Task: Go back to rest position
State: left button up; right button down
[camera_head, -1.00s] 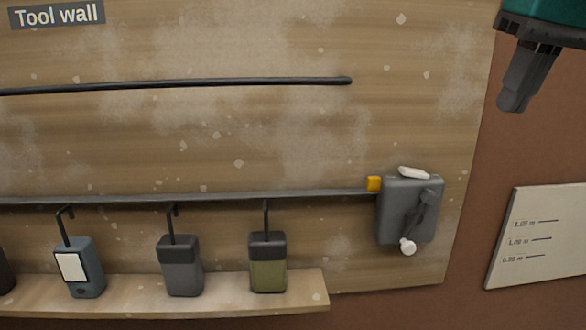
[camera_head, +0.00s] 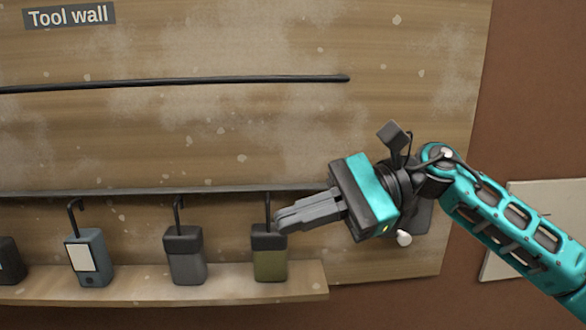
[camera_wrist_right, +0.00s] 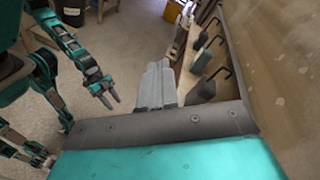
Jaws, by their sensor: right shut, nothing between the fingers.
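My right gripper (camera_head: 280,222) is in front of the tool wall, its arm coming in from the right. Its fingers are shut with nothing between them, and their tips overlap the edge of the olive tool (camera_head: 270,263) in the picture; I cannot tell whether they touch. The shut fingers also show in the right wrist view (camera_wrist_right: 155,85). My left gripper (camera_wrist_right: 108,92) shows in the right wrist view with its two fingers apart and empty; it is out of the head view.
A grey tool (camera_head: 185,257) and a blue-grey tool (camera_head: 90,260) with a pale panel stand along the wooden shelf (camera_head: 215,290), below hooks. A dark rail (camera_head: 200,84) runs above.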

jog(key=w+d+f+n+t+h, duration=0.2)
jog(key=d+f+n+t, duration=0.2)
jog(key=f+n+t, duration=0.85)
jog(key=w+d+f+n+t+h, duration=0.1)
jog(key=w+d+f+n+t, duration=0.15)
jog(key=f+n+t, duration=1)
jog(key=s+d+f+m+g+h, duration=0.5)
jog(key=s+f+m, duration=0.2)
jog(key=s+f, duration=0.1)
jog(key=s+d+f+m+g+h, duration=0.5)
jog(key=s+f+m, duration=0.2)
jog(key=f, duration=0.3)
jog(key=shift+s+d, duration=0.2)
jog(key=shift+s, duration=0.65)
